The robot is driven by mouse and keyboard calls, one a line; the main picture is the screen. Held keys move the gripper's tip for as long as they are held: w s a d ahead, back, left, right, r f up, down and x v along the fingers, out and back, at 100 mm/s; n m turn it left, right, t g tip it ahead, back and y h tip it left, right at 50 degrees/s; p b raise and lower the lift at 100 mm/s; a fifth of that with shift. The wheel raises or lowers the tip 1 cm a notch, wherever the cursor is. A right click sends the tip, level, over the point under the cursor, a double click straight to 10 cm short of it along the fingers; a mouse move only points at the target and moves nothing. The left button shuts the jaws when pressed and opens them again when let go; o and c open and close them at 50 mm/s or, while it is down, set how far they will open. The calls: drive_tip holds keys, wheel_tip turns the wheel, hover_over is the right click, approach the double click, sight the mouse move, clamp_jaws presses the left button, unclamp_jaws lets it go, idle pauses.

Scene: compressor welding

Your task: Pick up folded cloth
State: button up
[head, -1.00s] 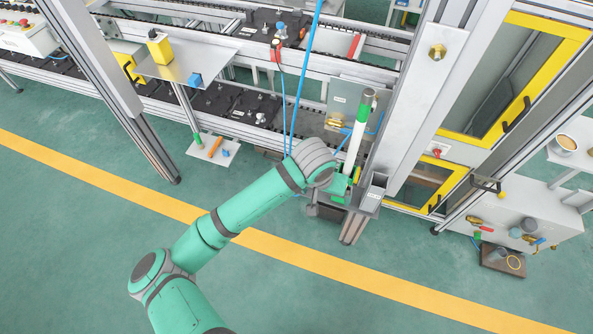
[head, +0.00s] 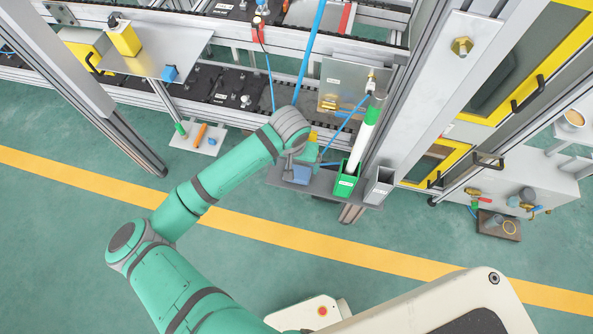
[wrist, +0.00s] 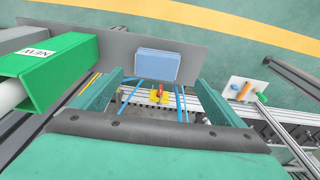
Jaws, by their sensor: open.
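The folded cloth (head: 298,173) is a small blue rectangle lying flat on a narrow grey shelf (head: 322,188) at the front of the workstation. In the wrist view the cloth (wrist: 157,65) lies just beyond my fingertips, roughly centred between them. My gripper (wrist: 159,78) is open, with its two green fingers apart and nothing between them. In the head view my gripper (head: 307,154) is beside and slightly above the cloth, partly hidden by my wrist. Whether a finger touches the shelf I cannot tell.
A green holder (head: 345,180) with a white tube stands right of the cloth, close to my gripper; it also shows in the wrist view (wrist: 62,66). A grey holder (head: 379,187) and a metal post are further right. Blue hoses (head: 304,75) hang behind.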

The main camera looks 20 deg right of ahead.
sight(297, 172)
drive_tip(key=shift+w+d+f, duration=0.1)
drive_tip(key=shift+d+f, duration=0.1)
drive_tip(key=shift+f, duration=1.4)
drive_tip(key=shift+d+f, duration=0.2)
drive_tip(key=shift+f, duration=1.4)
drive_tip(key=c, duration=1.1)
